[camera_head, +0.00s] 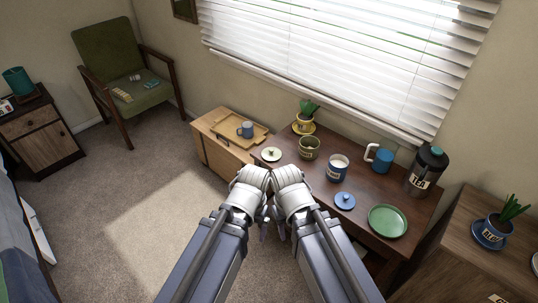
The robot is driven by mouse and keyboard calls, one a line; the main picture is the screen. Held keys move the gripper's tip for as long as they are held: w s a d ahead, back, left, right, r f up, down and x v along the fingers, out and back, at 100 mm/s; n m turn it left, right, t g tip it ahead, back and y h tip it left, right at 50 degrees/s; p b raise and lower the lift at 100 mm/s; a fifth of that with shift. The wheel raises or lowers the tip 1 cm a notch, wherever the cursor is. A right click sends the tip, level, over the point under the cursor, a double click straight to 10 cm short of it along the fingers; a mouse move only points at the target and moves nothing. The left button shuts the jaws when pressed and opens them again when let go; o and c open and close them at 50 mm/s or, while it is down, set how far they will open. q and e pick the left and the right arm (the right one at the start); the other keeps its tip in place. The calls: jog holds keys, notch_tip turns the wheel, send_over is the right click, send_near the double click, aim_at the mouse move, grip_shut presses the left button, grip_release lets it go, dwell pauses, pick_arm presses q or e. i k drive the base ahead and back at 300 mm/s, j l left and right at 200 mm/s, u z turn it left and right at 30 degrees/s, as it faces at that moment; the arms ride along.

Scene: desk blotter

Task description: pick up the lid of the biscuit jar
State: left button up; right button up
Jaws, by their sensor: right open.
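Two round lids lie on the dark wooden desk (400,254). One is pale with a small green knob (271,154), at the desk's left end; the other is blue with a knob (344,201), near the front edge. A green jar (309,149) and a blue jar with a pale top or contents (337,169) stand upright behind them. I cannot tell which is the biscuit jar; their labels are too small to read. My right gripper (280,231) is open and empty, low in front of the desk, apart from both lids. My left gripper (264,228) is close beside it, mostly hidden by my arms.
A green plate (387,221), a blue mug (379,158), a dark flask (424,171) and a potted plant (305,124) crowd the desk. A light cabinet (222,158) with a tray (240,132) and mug (247,129) adjoins at left. Open carpet (130,190) lies left of my arms.

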aim_at(271, 154)
jog(key=i+j+u, duration=0.15)
jog(key=i, duration=0.25)
jog(key=i+u, duration=0.2)
jog(key=i, duration=0.25)
